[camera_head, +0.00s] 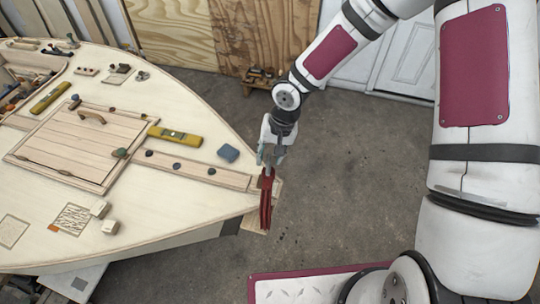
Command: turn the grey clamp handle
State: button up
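A dark red clamp-like piece (266,204) hangs upright at the pointed end of the plywood hull (205,220), beside a small wooden block. My gripper (268,164) points down directly above the red piece, with its fingertips at or very close to its top. I cannot make out a separate grey handle; it may be hidden behind or between my fingers. The fingers are too small and overlapped to show whether they are open or closed on something.
Concrete floor (345,190) is clear right of the hull. Plywood sheets (170,30) stand behind.

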jog(key=shift+f, duration=0.15)
grip_shut()
dwell(0.4)
